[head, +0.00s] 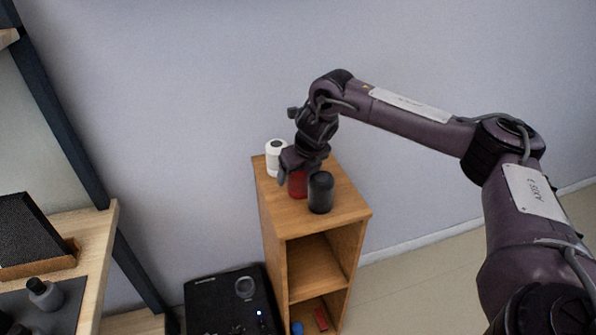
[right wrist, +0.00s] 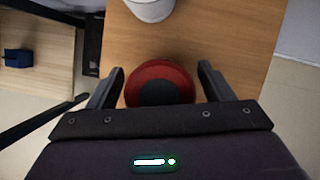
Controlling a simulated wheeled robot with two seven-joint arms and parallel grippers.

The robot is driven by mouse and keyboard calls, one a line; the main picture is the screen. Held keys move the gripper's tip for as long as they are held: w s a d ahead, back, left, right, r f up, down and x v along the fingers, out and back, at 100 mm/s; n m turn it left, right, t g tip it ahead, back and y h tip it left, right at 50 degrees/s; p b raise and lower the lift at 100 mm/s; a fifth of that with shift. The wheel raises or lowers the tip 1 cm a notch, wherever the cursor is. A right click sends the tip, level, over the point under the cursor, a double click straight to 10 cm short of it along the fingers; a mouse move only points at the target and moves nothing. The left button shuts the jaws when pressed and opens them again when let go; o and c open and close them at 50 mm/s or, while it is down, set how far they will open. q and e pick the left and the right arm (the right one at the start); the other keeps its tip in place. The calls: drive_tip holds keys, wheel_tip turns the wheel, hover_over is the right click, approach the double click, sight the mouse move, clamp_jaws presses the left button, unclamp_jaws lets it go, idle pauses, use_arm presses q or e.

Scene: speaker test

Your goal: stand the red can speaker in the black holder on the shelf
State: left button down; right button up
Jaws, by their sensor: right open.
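The red can speaker (head: 298,187) stands upright on the top of a small wooden cabinet, between a white can and a black can. In the right wrist view the red can (right wrist: 163,70), with its dark round top, lies between the fingers. My right gripper (head: 301,170) is open and reaches down over it. In the right wrist view a gap shows between the can and each finger of the gripper (right wrist: 161,76). I cannot pick out the black holder with certainty. My left gripper is not in view.
The white can (head: 276,158) stands behind and the black can (head: 320,192) in front, both close to the gripper. The cabinet top (head: 345,200) is bare at right. A black box (head: 215,300) with a ring stands lower left. A wooden table (head: 95,245) is at far left.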

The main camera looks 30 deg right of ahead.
drive_tip(key=v, duration=0.7)
drive_tip(key=shift+w+r, duration=0.1)
drive_tip(key=p+v, duration=0.2)
drive_tip(key=v, duration=0.3)
drive_tip(key=shift+r+p, duration=0.1)
drive_tip(key=shift+p, duration=0.2)
